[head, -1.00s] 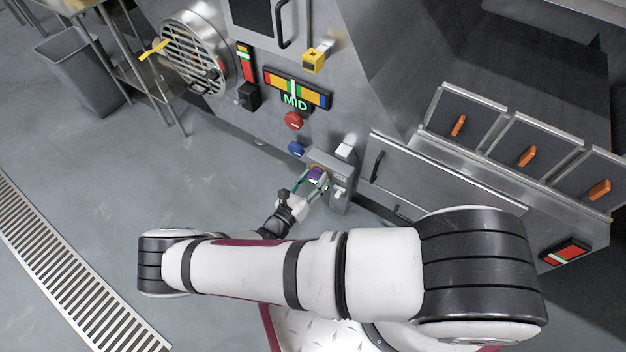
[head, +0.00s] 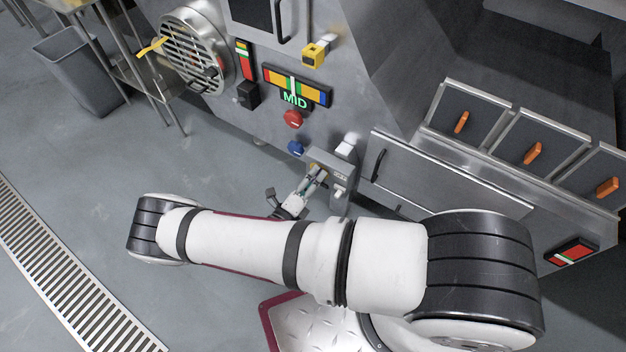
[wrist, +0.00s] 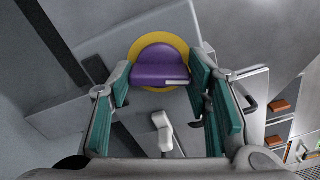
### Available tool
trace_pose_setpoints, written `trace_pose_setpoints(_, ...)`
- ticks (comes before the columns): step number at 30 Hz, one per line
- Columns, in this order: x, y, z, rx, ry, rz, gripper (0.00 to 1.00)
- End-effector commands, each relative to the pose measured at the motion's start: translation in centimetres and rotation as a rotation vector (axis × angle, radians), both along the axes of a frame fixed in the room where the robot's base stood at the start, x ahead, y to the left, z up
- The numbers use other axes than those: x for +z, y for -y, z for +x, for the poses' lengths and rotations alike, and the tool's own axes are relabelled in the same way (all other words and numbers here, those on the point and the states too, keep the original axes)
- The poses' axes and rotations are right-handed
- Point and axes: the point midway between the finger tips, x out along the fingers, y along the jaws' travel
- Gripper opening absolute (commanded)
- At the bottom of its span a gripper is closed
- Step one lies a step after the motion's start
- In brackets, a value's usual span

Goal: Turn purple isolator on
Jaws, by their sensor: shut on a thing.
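The purple isolator (wrist: 158,66) is a rotary knob on a yellow round plate (wrist: 183,48), on a grey box on the machine front. In the wrist view it sits between the two green-padded fingers of my gripper (wrist: 160,80), which is shut on it. The knob's grip bar lies roughly level in that view, with a white mark toward its right end. In the head view my gripper (head: 314,177) is at the grey isolator box (head: 343,163) and mostly hides the knob.
A white lever switch (head: 340,188) is right beside my gripper on the same box. A blue button (head: 296,148) and a red button (head: 293,119) are above left, under the MID gauge (head: 297,87). A drawer front (head: 430,175) is on the right.

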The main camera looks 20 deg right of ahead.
Motion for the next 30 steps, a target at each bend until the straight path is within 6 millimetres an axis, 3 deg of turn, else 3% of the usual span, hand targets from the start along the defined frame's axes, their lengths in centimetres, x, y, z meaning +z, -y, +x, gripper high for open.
trace_pose_setpoints(15, -0.11, -0.05, 0.03, 0.001, -0.268, -0.191, 0.17)
trace_pose_setpoints(30, -0.1, -0.06, 0.03, 0.002, -0.315, -0.226, 0.17)
